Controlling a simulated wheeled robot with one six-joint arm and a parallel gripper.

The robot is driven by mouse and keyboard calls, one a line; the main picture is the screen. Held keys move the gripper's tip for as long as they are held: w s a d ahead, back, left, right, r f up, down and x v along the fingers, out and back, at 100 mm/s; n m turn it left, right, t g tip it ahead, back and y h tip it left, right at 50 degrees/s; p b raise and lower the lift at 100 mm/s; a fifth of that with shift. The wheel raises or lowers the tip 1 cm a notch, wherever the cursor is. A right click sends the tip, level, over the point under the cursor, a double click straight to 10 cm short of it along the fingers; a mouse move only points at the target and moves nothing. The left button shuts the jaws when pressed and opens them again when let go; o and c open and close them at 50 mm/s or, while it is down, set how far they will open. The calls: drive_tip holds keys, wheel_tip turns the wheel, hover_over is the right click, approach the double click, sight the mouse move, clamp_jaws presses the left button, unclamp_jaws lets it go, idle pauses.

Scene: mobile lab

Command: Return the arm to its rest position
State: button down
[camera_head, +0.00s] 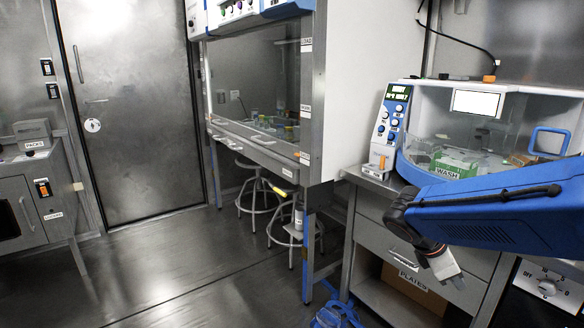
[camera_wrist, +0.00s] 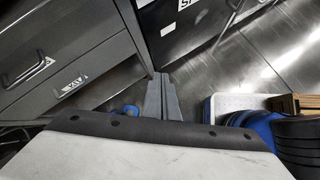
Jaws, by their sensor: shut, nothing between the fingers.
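My blue arm (camera_head: 490,210) reaches in from the right edge in the head view, in front of the bench with the clear-hooded machine. My gripper (camera_head: 457,281) hangs at its end, tilted downward, in front of the drawers and clear of them. In the wrist view the fingers (camera_wrist: 161,80) are together with nothing between them. They point towards the cabinet fronts and the metal floor.
The hooded machine (camera_head: 500,110) stands on the bench behind my arm. A cardboard box (camera_head: 413,290) marked PLATES sits below. A fume cabinet (camera_head: 265,150) with stools (camera_head: 255,195) stands mid-view. The floor (camera_head: 190,270) at left is clear.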

drive_tip(key=s+a+m+t+y, duration=0.3)
drive_tip(key=s+a+m+y, duration=0.4)
drive_tip(key=s+m, duration=0.8)
drive_tip(key=shift+a+m+t+y, duration=0.35)
drive_tip(key=shift+a+m, duration=0.45)
drive_tip(key=shift+a, duration=0.75)
